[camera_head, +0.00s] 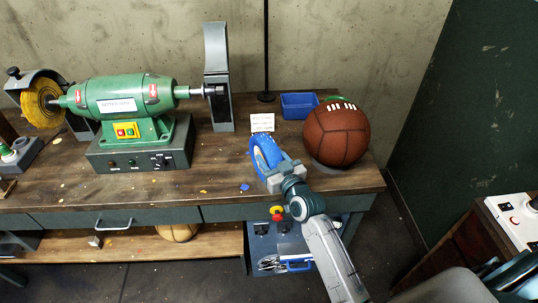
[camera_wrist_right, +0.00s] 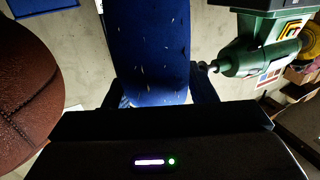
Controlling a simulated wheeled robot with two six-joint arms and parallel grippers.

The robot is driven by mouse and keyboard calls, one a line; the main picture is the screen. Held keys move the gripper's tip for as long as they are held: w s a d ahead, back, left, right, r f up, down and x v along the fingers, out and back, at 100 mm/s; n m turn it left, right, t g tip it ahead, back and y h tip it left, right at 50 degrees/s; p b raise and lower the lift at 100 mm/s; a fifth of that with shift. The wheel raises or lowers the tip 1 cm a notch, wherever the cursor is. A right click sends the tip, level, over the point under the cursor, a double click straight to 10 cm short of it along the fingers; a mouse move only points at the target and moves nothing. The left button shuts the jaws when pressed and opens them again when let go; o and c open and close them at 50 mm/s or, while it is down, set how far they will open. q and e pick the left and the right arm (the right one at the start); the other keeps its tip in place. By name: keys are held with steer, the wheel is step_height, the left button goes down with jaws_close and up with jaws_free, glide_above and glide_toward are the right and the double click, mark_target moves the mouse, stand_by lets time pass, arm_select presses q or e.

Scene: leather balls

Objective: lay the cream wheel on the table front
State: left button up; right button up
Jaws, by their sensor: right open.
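A yellow wheel (camera_head: 42,103) is mounted at the left end of the green grinder (camera_head: 125,108); no other wheel looks cream. A blue wheel (camera_head: 264,153) stands upright near the table's right half, left of the brown ball. My right gripper (camera_head: 276,170) is open at the blue wheel. In the right wrist view the blue wheel (camera_wrist_right: 152,50) lies between the two fingers, and I cannot tell whether they touch it. The table (camera_head: 215,187) has bare wood along its front. My left gripper is not in view.
A brown leather ball (camera_head: 336,134) sits at the table's right end. A blue box (camera_head: 299,105) and a small white card (camera_head: 262,122) are behind the blue wheel. A blue scrap (camera_head: 244,187) lies near the front. Another ball (camera_head: 177,232) is on the lower shelf.

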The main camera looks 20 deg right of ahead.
steer(key=s+d+b, duration=0.1)
steer(key=s, duration=0.9)
step_height(320, 180, down, 23)
steer(key=s+d+g+h, duration=0.1)
steer(key=s+d+g, duration=0.15)
steer(key=g, duration=0.25)
steer(key=s+d+f+m+g+h, duration=0.1)
steer(key=s+f+g, duration=0.1)
steer(key=s+f, duration=0.6)
steer(key=s+d+f+g, duration=0.1)
steer(key=s+f+g, duration=0.25)
steer(key=f, duration=0.95)
steer(key=s+f+g, duration=0.2)
steer(key=s+f, duration=0.3)
steer(key=s, duration=0.5)
steer(key=s+d+f+g, duration=0.1)
steer(key=s+f+g, duration=0.1)
steer(key=s+f, duration=0.4)
steer(key=s+d+f+g, duration=0.1)
steer(key=s+f, duration=0.4)
steer(key=s, duration=1)
steer(key=shift+d+f+g+h, duration=0.2)
steer(key=shift+g+h, duration=0.1)
steer(key=shift+g, duration=0.35)
steer(key=shift+w, duration=0.1)
steer(key=shift+c, duration=0.4)
